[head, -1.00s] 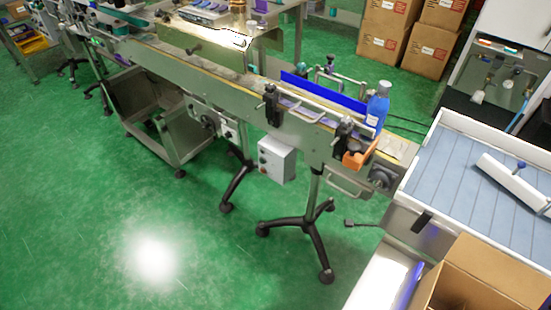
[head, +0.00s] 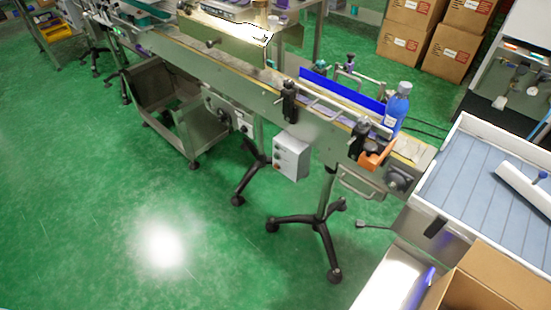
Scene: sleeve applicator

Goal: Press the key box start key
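A small grey box with several round keys (head: 291,157), which looks like the key box, hangs on the near side of the conveyor (head: 235,88), above a black-footed stand. One key on its face looks reddish; the keys are too small to tell which is the start key. A second small control box (head: 243,123) with a dark knob sits further left along the conveyor side. Neither of my grippers shows in the head view.
A blue bottle (head: 397,108) stands at the conveyor's right end, by an orange part (head: 376,157). A black-legged stand (head: 320,222) spreads on the floor below. A white-rimmed table (head: 470,172) and an open carton (head: 492,285) are at the right. The green floor (head: 90,220) at front left is clear.

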